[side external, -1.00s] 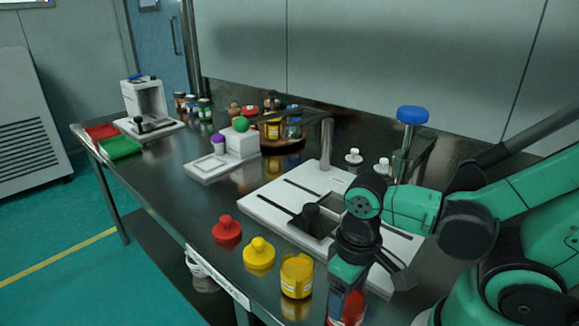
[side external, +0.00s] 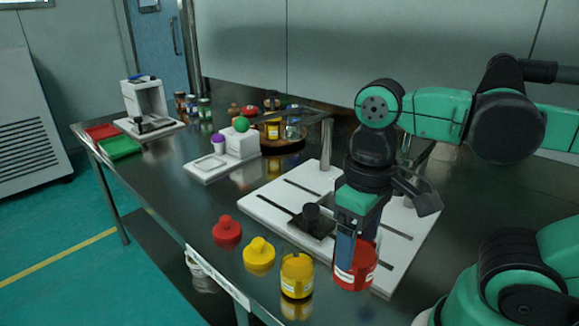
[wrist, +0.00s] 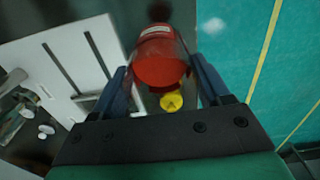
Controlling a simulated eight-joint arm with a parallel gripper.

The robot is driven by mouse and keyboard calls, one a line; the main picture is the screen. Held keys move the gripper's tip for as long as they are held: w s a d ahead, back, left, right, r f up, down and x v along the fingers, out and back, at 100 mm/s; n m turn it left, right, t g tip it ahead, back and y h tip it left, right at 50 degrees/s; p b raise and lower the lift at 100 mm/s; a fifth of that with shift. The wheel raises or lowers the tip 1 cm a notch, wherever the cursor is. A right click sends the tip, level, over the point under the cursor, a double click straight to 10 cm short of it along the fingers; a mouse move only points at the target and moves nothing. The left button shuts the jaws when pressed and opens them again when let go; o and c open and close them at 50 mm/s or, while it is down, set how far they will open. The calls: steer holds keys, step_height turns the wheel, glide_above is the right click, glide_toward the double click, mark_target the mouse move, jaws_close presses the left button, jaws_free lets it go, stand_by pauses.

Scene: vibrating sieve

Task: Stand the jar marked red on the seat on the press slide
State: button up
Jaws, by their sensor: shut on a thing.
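The red jar (side external: 356,273) has a white label and is upright in the side view. My gripper (side external: 358,243) is shut on it from above, with a finger on either side. The jar also shows between the fingers in the wrist view (wrist: 160,68). It hangs at the front right of the white press base (side external: 275,215), apparently clear of the bench. A black slide plate (side external: 318,229) with a black knob lies on the base, left of my gripper. My arm hides part of the base and the press column; I cannot make out the seat clearly.
A yellow jar (side external: 297,277), a yellow knobbed lid (side external: 259,254) and a red knobbed lid (side external: 227,231) stand along the front edge, left of my gripper. A post (side external: 326,147) rises from the base. A white device (side external: 225,155) stands farther left.

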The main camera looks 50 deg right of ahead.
steer(key=w+d+r, duration=0.2)
steer(key=w+r, duration=0.2)
steer(key=r, duration=0.8)
glide_above(327, 206)
steer(key=s+d, duration=0.1)
steer(key=d, duration=0.1)
step_height(327, 206, down, 20)
steer(key=shift+s+a+r, duration=0.15)
steer(key=shift+r, duration=0.1)
steer(key=shift+f, duration=0.1)
steer(key=o, duration=1.3)
steer(key=shift+c, duration=0.2)
